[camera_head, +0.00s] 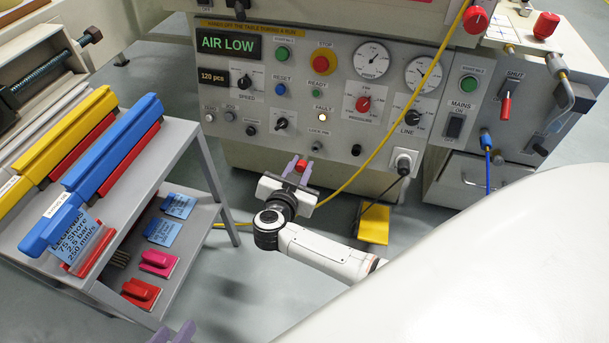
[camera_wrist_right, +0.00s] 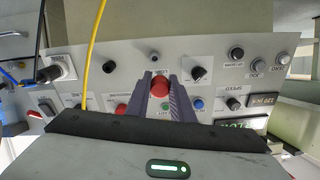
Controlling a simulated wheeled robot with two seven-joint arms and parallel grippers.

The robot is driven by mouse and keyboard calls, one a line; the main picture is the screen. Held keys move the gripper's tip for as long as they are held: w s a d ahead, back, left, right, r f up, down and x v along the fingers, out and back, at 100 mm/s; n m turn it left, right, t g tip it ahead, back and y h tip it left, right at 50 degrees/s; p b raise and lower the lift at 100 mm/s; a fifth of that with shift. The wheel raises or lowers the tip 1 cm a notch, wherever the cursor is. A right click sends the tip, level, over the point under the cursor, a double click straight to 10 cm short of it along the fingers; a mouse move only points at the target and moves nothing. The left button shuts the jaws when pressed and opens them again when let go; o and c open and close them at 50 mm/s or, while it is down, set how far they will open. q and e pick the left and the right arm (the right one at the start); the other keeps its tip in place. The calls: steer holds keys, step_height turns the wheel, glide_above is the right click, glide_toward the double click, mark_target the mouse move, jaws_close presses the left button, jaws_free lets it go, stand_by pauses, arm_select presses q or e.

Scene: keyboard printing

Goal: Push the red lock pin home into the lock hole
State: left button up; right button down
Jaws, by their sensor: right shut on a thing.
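The red lock pin (camera_head: 302,166) is held between the purple fingers of my right gripper (camera_head: 297,167), in front of the lower panel. In the right wrist view the red pin (camera_wrist_right: 160,86) shows between the fingertips (camera_wrist_right: 160,92). A small round fitting that looks like the lock hole (camera_head: 317,146) is just above the pin, under the lock pin label (camera_head: 320,131). It also shows in the right wrist view (camera_wrist_right: 155,57), uncovered and apart from the pin. Only the fingertips of my left gripper (camera_head: 174,333) show at the bottom edge, spread apart with nothing seen between them.
Black knobs (camera_head: 281,123) and a plugged socket (camera_head: 402,162) flank the fitting. A yellow cable (camera_head: 420,88) hangs across the panel to the right. A shelf cart (camera_head: 200,150) with blue and yellow squeegee-like bars stands left. A yellow pedal (camera_head: 374,223) lies on the floor.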

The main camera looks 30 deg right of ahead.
steer(key=shift+s+d+f+m, duration=0.1)
steer(key=shift+d+f+m, duration=0.2)
steer(key=shift+d+f, duration=0.35)
arm_select(q)
steer(key=shift+d, duration=0.1)
arm_select(e)
steer(key=shift+a, duration=0.1)
steer(key=shift+a+p, duration=0.1)
steer(key=shift+p, duration=0.3)
steer(key=shift+f, duration=0.1)
arm_select(q)
steer(key=shift+w+d+r+b, duration=0.1)
steer(key=shift+d+r+b, duration=0.1)
steer(key=shift+b, duration=0.55)
arm_select(e)
steer(key=x, duration=0.5)
steer(key=shift+s, duration=0.1)
